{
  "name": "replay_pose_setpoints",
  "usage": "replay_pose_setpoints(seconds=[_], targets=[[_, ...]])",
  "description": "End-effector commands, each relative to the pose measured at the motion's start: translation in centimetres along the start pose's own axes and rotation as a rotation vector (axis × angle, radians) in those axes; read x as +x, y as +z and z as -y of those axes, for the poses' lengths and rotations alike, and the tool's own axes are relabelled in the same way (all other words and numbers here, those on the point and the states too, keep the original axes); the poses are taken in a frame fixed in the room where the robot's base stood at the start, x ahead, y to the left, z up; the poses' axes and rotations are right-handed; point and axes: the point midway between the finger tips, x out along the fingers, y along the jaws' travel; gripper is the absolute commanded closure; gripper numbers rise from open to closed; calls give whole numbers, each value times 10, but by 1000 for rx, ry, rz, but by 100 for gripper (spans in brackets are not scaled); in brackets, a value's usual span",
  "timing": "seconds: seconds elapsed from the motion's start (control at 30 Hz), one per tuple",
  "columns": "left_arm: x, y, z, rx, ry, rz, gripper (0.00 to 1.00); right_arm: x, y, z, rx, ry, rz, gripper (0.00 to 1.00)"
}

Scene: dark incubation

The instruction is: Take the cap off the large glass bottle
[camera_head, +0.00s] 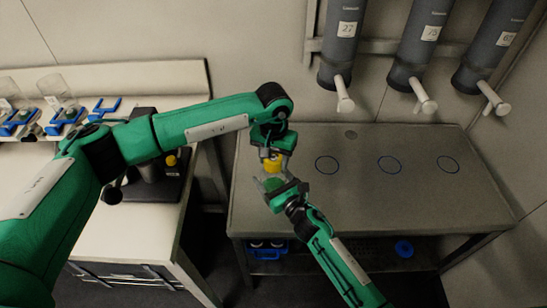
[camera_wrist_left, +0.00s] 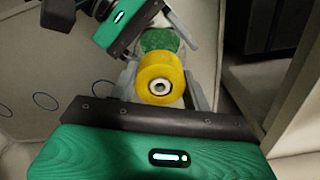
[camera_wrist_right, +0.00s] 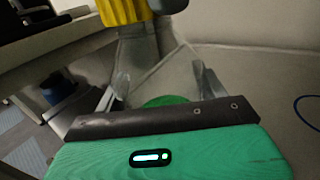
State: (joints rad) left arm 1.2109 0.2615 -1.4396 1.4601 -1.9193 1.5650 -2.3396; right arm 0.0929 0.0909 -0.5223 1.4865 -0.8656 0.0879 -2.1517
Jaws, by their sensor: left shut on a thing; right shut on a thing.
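The large glass bottle (camera_head: 260,184) is clear with green contents and stands out over the grey table's left end. My right gripper (camera_head: 274,186) is shut on its body; in the right wrist view the glass (camera_wrist_right: 145,58) is between the fingers. The yellow cap (camera_head: 271,164) is at the bottle's top. My left gripper (camera_head: 272,157) is shut on the cap from above. In the left wrist view the cap (camera_wrist_left: 155,72) is between the fingers, with the green contents (camera_wrist_left: 158,40) behind it. Whether cap and neck still touch is unclear.
The grey table (camera_head: 400,205) has several blue rings and clear room to the right. Grey wall dispensers (camera_head: 412,50) with white spouts hang behind it. A white bench (camera_head: 135,225) at left carries a dark device (camera_head: 152,188) and clear vessels (camera_head: 55,90) in blue holders.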

Motion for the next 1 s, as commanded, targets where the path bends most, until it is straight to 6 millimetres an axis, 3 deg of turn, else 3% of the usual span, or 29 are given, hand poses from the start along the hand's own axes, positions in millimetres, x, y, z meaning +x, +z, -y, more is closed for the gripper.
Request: replay_pose_setpoints(seconds=[0.17,1.0], targets=[[0,0,1,-186,-1,0,79,0,0,0,0,-1,-1,91],[-1,0,0,-1557,-1,0,79,0,0,1,1,-1,-1,91]])
